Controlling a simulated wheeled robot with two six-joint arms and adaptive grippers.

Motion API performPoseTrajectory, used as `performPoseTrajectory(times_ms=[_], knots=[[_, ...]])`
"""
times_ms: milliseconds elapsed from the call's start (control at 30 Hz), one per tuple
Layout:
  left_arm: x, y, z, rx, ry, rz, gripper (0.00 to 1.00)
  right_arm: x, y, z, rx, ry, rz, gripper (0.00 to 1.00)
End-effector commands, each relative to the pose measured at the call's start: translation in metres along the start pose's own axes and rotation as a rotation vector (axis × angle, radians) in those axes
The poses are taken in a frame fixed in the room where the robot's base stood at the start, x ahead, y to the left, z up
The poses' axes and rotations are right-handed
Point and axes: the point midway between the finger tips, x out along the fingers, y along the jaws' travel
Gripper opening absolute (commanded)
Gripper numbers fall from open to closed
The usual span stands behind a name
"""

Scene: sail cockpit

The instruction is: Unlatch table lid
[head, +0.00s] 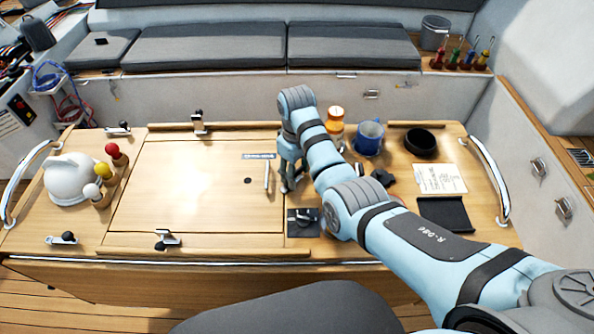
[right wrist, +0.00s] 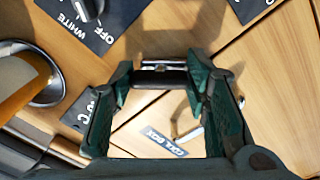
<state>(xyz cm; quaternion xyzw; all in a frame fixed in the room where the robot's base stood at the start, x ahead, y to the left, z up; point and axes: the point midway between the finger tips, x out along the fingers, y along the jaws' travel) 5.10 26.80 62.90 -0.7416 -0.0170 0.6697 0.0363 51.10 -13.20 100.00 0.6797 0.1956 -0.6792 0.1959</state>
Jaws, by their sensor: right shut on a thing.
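The table lid (head: 180,185) is a flat wooden panel, lying flush in the table top, with a "COOL BOX" label (right wrist: 165,140) near its far right corner. My right gripper (head: 290,183) is low over the lid's right edge. In the right wrist view, its fingers (right wrist: 160,77) are shut on a dark and chrome latch (right wrist: 160,66), which spans between the fingertips. My arm and gripper hide this latch in the head view. Other latches with black knobs sit at the lid's far edge (head: 198,122) and near edge (head: 166,239). My left gripper is not in view.
A switch panel (head: 303,222) lies just nearer than the gripper. An orange jar (head: 335,115), a blue mug (head: 369,137) and a black bowl (head: 421,142) stand to the right. A white kettle-like object (head: 70,180) stands at the left. The lid's top is mostly clear.

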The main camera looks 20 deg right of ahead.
Motion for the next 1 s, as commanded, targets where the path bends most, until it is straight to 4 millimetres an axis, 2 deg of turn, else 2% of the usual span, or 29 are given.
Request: performPoseTrajectory(times_ms=[600, 1000], knots=[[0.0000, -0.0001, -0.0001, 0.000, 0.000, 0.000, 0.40, -0.0008, -0.0001, -0.0015, -0.556, 0.005, 0.002, 0.15], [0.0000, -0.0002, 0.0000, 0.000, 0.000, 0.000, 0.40, -0.0006, -0.0007, -0.0015, -0.750, 0.005, 0.001, 0.15]])
